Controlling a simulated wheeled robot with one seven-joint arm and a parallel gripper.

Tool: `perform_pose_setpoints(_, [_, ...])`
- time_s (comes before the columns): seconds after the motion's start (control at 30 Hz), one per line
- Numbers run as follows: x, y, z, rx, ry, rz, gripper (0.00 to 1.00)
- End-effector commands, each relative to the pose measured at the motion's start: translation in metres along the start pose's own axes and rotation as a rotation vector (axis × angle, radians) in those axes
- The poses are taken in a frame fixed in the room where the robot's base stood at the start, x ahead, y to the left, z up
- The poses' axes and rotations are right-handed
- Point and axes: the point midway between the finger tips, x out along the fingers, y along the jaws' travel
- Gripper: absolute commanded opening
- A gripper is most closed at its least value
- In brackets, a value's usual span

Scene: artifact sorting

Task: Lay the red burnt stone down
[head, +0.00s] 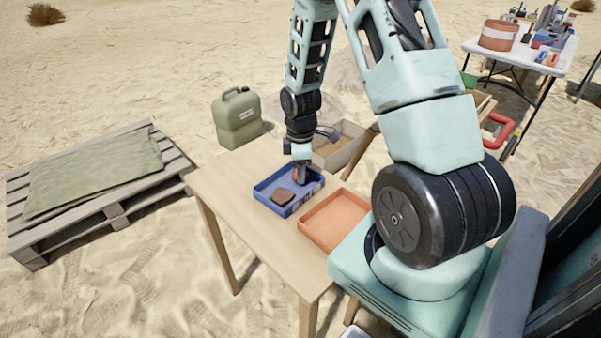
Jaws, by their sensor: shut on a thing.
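My gripper (301,170) points straight down over the right part of the blue tray (264,188) on the wooden table. It is shut on a small reddish piece, the red burnt stone (299,178), which shows only partly between and below the fingers. The stone is low inside the tray's outline; I cannot tell whether it touches the tray floor. A brown, flat stone (283,196) lies in the same tray, left of and nearer than my gripper.
An empty orange tray (335,218) is beside the blue one on the table (240,190). Behind stand a sand-filled box (340,147) and a green jerrycan (237,118). A pallet with a cloth (95,172) lies at left. A white table (490,50) holds tools at back right.

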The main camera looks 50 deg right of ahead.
Motion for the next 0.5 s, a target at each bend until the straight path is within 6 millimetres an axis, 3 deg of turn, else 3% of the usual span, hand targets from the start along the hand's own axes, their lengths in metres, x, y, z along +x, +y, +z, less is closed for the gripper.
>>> perform_pose_setpoints(0.1, [0.0114, -0.0004, -0.0001, -0.001, -0.001, -0.001, 0.11])
perform_pose_setpoints(0.43, [0.0146, -0.0002, 0.0, 0.0, 0.0, 0.0, 0.11])
perform_pose_setpoints(0.47, [0.0135, -0.0001, -0.0001, 0.0, 0.0, 0.001, 0.42])
perform_pose_setpoints(0.5, [0.0133, -0.0001, -0.0001, 0.0, 0.0, 0.001, 0.43])
